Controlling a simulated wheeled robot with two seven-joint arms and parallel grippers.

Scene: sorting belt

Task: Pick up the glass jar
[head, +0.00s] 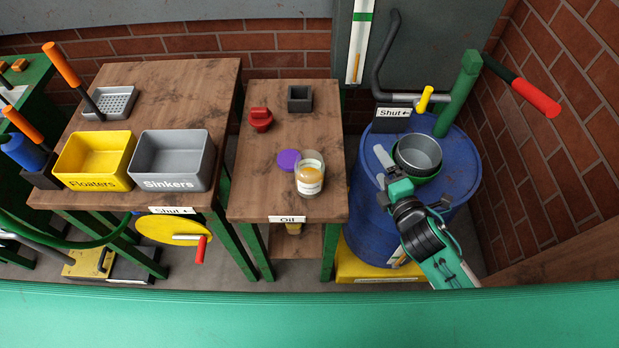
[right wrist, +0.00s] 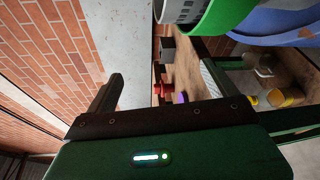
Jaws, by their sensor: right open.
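The glass jar (head: 309,178) stands upright and without a lid near the front right of the middle wooden table (head: 262,195). It has a pale label and amber contents. A purple lid (head: 288,160) lies beside it to the left, and shows in the right wrist view (right wrist: 182,97). My right gripper (head: 387,169) is open and empty, to the right of the jar, over the blue barrel and apart from the jar. My left gripper is not in view.
A red object (head: 261,119) and a dark square holder (head: 300,98) stand farther back on the table. A grey pot (head: 418,152) sits on the blue barrel (head: 461,165) beside my right gripper. Yellow (head: 97,181) and grey (head: 171,184) bins stand on the left table.

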